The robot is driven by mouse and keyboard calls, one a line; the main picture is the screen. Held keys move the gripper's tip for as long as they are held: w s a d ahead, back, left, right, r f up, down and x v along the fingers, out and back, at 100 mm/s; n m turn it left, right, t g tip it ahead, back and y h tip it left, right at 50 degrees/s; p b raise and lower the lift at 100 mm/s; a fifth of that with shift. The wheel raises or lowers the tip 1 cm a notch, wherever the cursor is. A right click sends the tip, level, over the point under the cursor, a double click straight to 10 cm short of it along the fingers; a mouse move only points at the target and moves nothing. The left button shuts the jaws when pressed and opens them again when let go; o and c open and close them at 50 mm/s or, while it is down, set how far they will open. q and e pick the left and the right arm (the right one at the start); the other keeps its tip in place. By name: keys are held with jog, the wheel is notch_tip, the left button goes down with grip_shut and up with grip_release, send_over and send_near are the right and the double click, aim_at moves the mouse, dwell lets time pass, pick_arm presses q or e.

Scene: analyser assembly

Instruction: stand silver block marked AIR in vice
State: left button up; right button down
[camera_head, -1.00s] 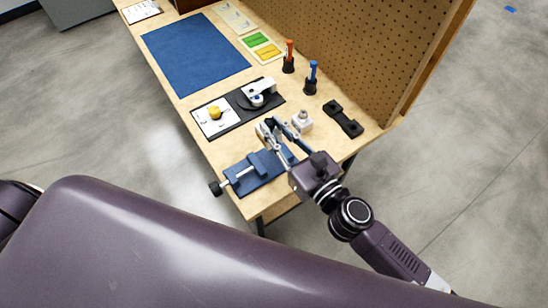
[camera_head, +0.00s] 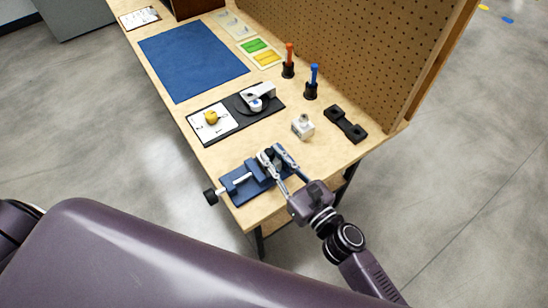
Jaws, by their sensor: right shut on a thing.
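The blue vice (camera_head: 240,185) lies at the near end of the bench, its screw handle (camera_head: 210,196) pointing left. My right gripper (camera_head: 273,155) reaches in from the lower right, with its fingertips over the vice's right end, at the jaws. It is shut on the silver block, which is small and mostly hidden between the fingers. The AIR mark cannot be read. I cannot tell whether the block touches the vice. My left gripper is not in view.
A pale block with a round top (camera_head: 303,127) stands just beyond the gripper. A black two-ended holder (camera_head: 345,124) lies near the pegboard (camera_head: 350,60). A black tray (camera_head: 235,120) carries a white card and a device. Blue mat (camera_head: 190,60) is clear.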

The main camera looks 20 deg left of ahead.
jog(key=shift+f, duration=0.1)
jog(key=c, duration=1.8)
grip_release()
jog(key=shift+r, duration=0.25)
jog(key=shift+b+v, duration=1.15)
jog(key=shift+v, duration=4.9)
jog(key=shift+f, duration=0.2)
